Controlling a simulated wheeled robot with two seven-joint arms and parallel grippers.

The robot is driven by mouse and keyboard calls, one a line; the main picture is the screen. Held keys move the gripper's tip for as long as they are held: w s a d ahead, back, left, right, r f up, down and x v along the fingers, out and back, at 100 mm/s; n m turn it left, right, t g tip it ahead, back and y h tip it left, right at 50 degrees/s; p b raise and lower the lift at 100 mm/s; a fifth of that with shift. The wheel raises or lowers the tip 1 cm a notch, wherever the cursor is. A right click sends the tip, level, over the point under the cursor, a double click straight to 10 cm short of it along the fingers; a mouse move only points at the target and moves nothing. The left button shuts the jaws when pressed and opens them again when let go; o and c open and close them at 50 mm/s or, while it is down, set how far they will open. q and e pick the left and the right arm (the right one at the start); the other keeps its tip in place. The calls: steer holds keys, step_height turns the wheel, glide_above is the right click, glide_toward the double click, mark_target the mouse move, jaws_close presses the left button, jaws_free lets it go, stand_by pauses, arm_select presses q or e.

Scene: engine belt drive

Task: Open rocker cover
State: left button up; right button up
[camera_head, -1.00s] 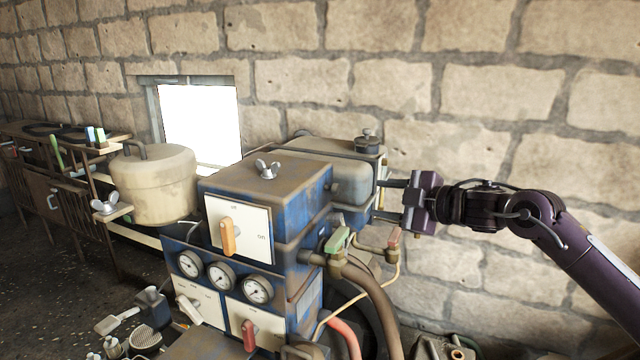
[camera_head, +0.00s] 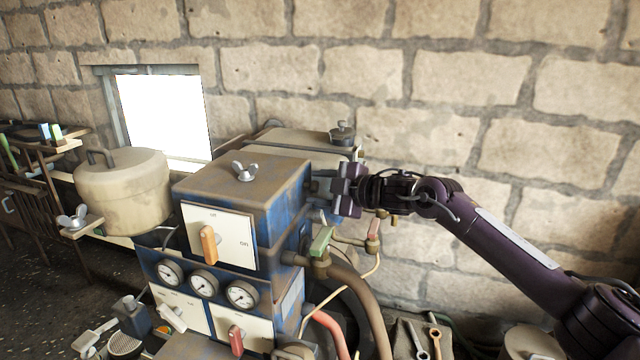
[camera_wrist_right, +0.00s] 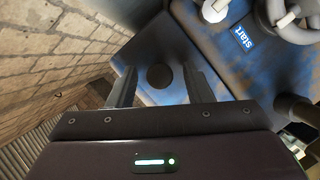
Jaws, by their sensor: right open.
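The blue, worn box-shaped cover (camera_head: 278,208) with a brown top sits on top of the engine, which I take to be the rocker cover. A wing nut (camera_head: 245,173) stands on its top. My right gripper (camera_head: 318,187) is at the cover's right side, fingers pointing at it. In the right wrist view the open fingers (camera_wrist_right: 157,88) lie either side of a round dark knob (camera_wrist_right: 159,76) on a blue face. I cannot tell whether they touch it. My left gripper is out of view.
A white panel with an orange switch (camera_head: 208,245) is on the front, above several gauges (camera_head: 204,283). A green-handled valve (camera_head: 321,243) and hoses are below my right gripper. A beige pot (camera_head: 122,195) stands left. A stone wall is behind.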

steer(key=shift+s+d, duration=0.1)
jaws_close()
steer(key=shift+r, duration=0.15)
stand_by(0.3)
